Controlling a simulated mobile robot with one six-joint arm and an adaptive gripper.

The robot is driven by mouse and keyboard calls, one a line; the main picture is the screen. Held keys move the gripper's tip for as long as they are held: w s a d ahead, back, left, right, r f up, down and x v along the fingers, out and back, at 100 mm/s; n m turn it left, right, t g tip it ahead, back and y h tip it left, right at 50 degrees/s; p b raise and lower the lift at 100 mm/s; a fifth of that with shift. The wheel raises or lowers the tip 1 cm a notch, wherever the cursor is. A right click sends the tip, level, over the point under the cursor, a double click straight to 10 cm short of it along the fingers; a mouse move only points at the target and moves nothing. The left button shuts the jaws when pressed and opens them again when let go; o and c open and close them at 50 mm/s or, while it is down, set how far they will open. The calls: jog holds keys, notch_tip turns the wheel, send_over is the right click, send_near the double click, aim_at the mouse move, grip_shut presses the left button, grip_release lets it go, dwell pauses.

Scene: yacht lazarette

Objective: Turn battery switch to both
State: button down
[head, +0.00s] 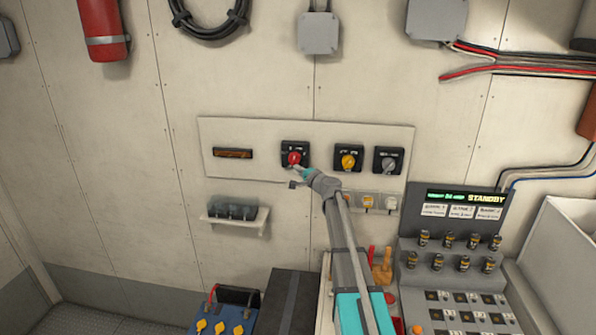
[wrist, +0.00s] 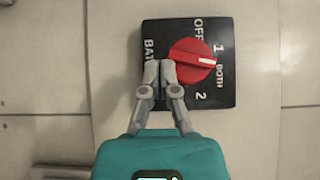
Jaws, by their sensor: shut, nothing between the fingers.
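The battery switch is a black square plate with a round red knob (wrist: 192,62), mounted on the wall panel; the knob also shows in the head view (head: 294,158). Its plate (wrist: 160,35) carries the labels OFF, 1, BOTH and 2. The knob's white mark points right in the wrist view, between 1 and BOTH. My gripper (wrist: 160,66) is shut and empty. Its fingertips are at the knob's left edge; I cannot tell whether they touch it. In the head view my gripper (head: 302,170) is just below right of the knob.
A yellow knob (head: 348,161) and a grey knob (head: 389,164) sit on the same panel to the right. A small shelf (head: 236,219) is below left. A console with a STANDBY screen (head: 463,199) stands at right. The wall left of the switch is mostly free.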

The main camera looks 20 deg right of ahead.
jog(key=shift+w+a+f, duration=0.1)
dwell(0.3)
dwell(0.4)
jog(key=shift+f, duration=0.1)
jog(key=s+d+f+b, duration=0.2)
jog(key=s, duration=0.3)
jog(key=s+d+f+b, duration=0.2)
jog(key=s+d, duration=0.1)
jog(key=s, duration=0.3)
jog(key=shift+d, duration=0.25)
jog(key=shift+s, duration=0.1)
